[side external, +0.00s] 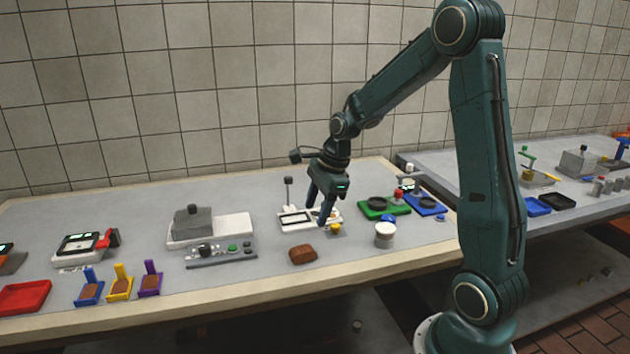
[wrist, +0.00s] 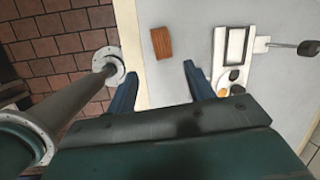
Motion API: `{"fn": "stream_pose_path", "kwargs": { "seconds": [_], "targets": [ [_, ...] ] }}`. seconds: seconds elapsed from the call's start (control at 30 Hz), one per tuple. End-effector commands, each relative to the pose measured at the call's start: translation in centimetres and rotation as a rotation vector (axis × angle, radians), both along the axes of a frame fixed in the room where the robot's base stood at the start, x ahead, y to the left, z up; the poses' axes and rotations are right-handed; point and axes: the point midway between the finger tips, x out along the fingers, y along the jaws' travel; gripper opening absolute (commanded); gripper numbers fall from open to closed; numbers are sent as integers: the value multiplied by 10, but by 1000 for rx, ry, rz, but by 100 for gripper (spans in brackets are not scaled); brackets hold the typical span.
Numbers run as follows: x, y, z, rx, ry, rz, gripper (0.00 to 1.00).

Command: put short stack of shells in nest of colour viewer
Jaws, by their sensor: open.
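A small brown block with a ridged look, which I take to be the short stack of shells (side external: 303,254), lies on the bench near its front edge. It also shows in the wrist view (wrist: 161,43), just beyond my fingertips. A white plate with a dark rectangular frame, which I take to be the colour viewer (side external: 293,227), lies behind it. In the wrist view the viewer (wrist: 220,50) is on the right, and its framed nest (wrist: 236,46) looks empty. My gripper (side external: 321,208) is open and empty, above the bench by the viewer. Its fingers (wrist: 160,72) are spread wide.
A white jar (side external: 385,235) stands right of the stack. Green (side external: 378,212) and blue (side external: 424,209) trays lie behind it. A dark paddle (wrist: 308,48) sticks out from the viewer. Left are a grey press (side external: 194,224) and a red tray (side external: 22,297). The bench around the stack is clear.

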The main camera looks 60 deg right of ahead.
Motion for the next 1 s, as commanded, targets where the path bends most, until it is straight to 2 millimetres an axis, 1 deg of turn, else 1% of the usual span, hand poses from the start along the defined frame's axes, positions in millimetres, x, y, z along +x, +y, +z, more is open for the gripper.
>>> {"fn": "stream_pose_path", "kwargs": {
  "seconds": [0.03, 0.1, 0.2, 0.83, 1.0],
  "targets": [
    [-1, -1, 6, -2, -3, -2, 52],
    [-2, -2, 11, -1, -2, -2, 52],
    [-4, -2, 15, -1, 0, -2, 52],
    [-5, -2, 17, -1, 0, 2, 52],
    [-7, 5, 23, -22, -10, 54, 52]
  ]
}}
